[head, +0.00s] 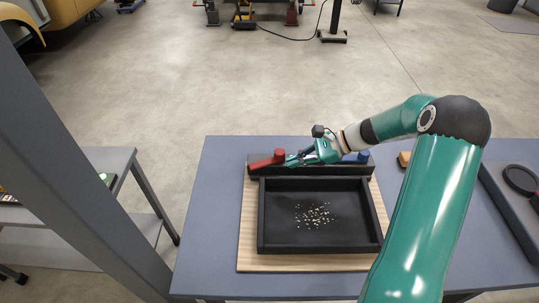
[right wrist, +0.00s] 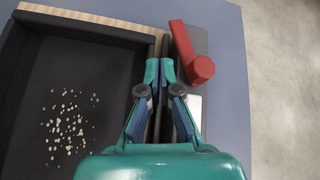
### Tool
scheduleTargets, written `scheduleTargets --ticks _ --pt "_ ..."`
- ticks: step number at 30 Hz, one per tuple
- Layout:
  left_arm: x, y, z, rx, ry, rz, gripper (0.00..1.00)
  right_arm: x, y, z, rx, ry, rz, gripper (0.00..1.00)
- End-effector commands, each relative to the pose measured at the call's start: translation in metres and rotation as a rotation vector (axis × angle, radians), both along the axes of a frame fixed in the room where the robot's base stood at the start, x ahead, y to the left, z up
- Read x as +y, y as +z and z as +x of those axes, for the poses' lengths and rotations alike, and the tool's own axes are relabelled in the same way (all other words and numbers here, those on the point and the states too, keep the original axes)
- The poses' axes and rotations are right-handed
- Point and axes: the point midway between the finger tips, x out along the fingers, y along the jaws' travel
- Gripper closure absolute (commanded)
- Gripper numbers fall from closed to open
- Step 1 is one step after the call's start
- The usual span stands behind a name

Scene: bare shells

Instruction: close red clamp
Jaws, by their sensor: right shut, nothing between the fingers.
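The red clamp (head: 266,162) is a short bar with a raised knob, on the dark rail (head: 262,172) behind the black tray. In the right wrist view the red clamp (right wrist: 181,42) lies just right of my fingertips, its faceted knob nearest. My right gripper (head: 291,161) is shut and empty, low over the rail beside the red clamp. Its closed fingers also show in the right wrist view (right wrist: 160,72). A narrow gap seems to separate them from the clamp; contact cannot be told. My left gripper is not in view.
A blue clamp (head: 357,157) sits at the rail's right end, partly behind my gripper. The black tray (head: 262,220) holds pale bits and rests on a wooden board (head: 247,235).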

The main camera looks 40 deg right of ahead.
Motion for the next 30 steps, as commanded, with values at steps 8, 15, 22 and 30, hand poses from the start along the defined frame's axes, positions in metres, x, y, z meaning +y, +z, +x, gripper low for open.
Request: scheduleTargets --ticks 8,15,22,30 --pt "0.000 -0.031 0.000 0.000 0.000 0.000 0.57 0.042 -0.011 0.039 -0.143 0.769 -0.653 1.00" --pt "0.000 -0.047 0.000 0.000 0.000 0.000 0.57 0.040 0.024 0.091 -0.258 1.214 -1.174 1.00" --pt "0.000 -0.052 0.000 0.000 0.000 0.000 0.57 0.039 0.054 0.119 -0.293 1.372 -1.410 1.00" --pt "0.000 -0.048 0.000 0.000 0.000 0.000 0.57 0.036 0.033 0.127 -0.290 1.385 -1.422 1.00"
